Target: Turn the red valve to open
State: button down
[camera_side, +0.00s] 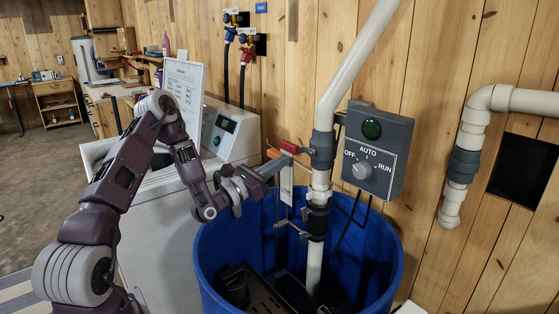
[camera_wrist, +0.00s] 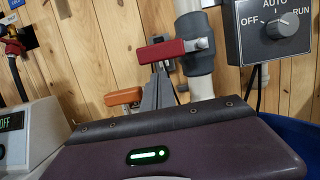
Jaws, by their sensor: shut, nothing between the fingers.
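A red lever handle (camera_side: 295,147) sits on the white pipe above the blue barrel and sticks out to the left, roughly level. In the wrist view the red handle (camera_wrist: 172,49) lies across the top of my grey fingers, its right end at the grey pipe collar. My gripper (camera_side: 281,162) is shut with nothing between its fingers. Its fingertips (camera_wrist: 157,72) are just below the handle; I cannot tell whether they touch it. An orange lever (camera_side: 273,153) is close by; it also shows in the wrist view (camera_wrist: 124,96), left of the fingers.
A control box (camera_side: 375,150) with a knob and green lamp is right of the pipe (camera_side: 345,60). The blue barrel (camera_side: 225,245) stands below. A white machine (camera_side: 232,130) is to the left. Red (camera_side: 246,52) and blue (camera_side: 230,34) hose valves are on the back wall.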

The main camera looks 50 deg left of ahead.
jog(key=shift+r, duration=0.55)
jog(key=r+m+h, duration=0.1)
jog(key=m, duration=0.1)
jog(key=r+m+h, duration=0.1)
jog(key=m, duration=0.2)
jog(key=r+m, duration=0.1)
jog(key=m, duration=0.2)
jog(key=shift+a+r+g+h, duration=0.25)
jog(key=shift+a+g+h, duration=0.05)
jog(key=shift+a+h, duration=0.1)
jog(key=shift+r+m, duration=0.35)
jog(key=shift+m, duration=0.35)
notch_tip(320, 180, up, 6)
jog(key=m+g+h, duration=0.2)
jog(key=m, duration=0.8)
send_over(283, 142)
jog(key=s+d, duration=0.2)
jog(key=d, duration=0.2)
jog(key=shift+w+d+r+m+g, duration=0.25)
jog(key=shift+d+m+g, duration=0.15)
jog(key=shift+m, duration=0.4)
